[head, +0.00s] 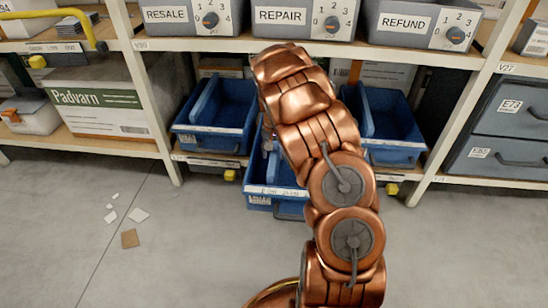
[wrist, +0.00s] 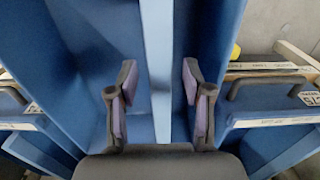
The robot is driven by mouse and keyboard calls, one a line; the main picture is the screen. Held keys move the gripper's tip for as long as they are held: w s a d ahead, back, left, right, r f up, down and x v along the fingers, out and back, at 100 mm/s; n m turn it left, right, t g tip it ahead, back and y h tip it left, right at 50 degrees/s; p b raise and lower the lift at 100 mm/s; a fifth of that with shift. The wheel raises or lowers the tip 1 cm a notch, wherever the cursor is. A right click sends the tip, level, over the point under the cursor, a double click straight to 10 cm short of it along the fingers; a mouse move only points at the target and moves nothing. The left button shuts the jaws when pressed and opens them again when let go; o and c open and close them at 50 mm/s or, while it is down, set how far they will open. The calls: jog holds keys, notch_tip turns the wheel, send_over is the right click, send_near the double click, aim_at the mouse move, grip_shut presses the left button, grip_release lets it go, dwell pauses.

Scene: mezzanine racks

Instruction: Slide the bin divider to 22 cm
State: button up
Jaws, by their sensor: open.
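The middle blue bin (head: 277,192) sits pulled forward on the lower shelf in the head view, largely hidden by my copper arm. In the wrist view the bin's blue inside (wrist: 75,45) fills the upper part. A divider (wrist: 157,60) shows there as a pale upright edge running down the middle. My gripper (wrist: 160,85) is open, with one finger on each side of the divider and a visible gap to it on both sides. In the head view my gripper is hidden behind the arm. No scale along the bin can be read.
Similar blue bins with dividers stand at left (head: 214,128) and right (head: 394,135). Grey boxes with dials marked RESALE (head: 190,17), REPAIR (head: 305,18) and REFUND (head: 425,22) line the shelf above.

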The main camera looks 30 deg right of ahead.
jog(key=shift+f, duration=0.8)
grip_shut()
jog(key=shift+s, duration=0.1)
